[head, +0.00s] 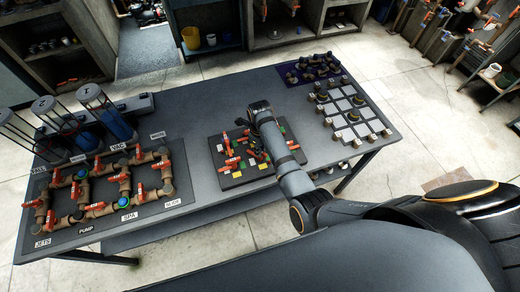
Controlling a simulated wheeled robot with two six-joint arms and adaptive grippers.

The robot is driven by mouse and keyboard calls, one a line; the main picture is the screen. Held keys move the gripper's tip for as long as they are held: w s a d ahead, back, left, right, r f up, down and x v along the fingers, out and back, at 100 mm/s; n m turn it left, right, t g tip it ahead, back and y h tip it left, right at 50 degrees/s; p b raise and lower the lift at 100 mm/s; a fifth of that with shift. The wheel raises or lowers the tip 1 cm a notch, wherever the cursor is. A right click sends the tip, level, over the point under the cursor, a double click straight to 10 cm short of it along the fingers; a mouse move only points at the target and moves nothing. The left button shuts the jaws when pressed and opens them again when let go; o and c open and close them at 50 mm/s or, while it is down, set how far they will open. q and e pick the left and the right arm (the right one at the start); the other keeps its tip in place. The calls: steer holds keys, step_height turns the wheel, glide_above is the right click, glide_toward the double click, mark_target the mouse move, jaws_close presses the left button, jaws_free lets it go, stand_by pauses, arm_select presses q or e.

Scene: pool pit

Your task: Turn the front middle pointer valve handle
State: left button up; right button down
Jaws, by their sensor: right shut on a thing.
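A dark valve board (230,180) lies in the middle of the table, with several red-orange pointer handles, coloured tags and small valves on it. My right arm reaches over the board from the right. My right gripper (257,152) is down among the handles, largely hidden by my wrist and forearm. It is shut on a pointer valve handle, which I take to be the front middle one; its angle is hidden. Other red handles (232,160) stand clear to the left of the gripper. My left gripper is not in view.
A brown pipe manifold (97,210) with red valves fills the table's left end, with blue-filled cylinders (117,127) behind it. A grey tile panel (349,116) and a purple tray (307,70) are at right. Bare grey table (190,111) lies between.

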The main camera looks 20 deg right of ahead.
steer(key=shift+m, duration=2.2)
steer(key=c, duration=1.4)
jaws_free()
step_height(320, 180, up, 8)
steer(key=shift+f, duration=0.25)
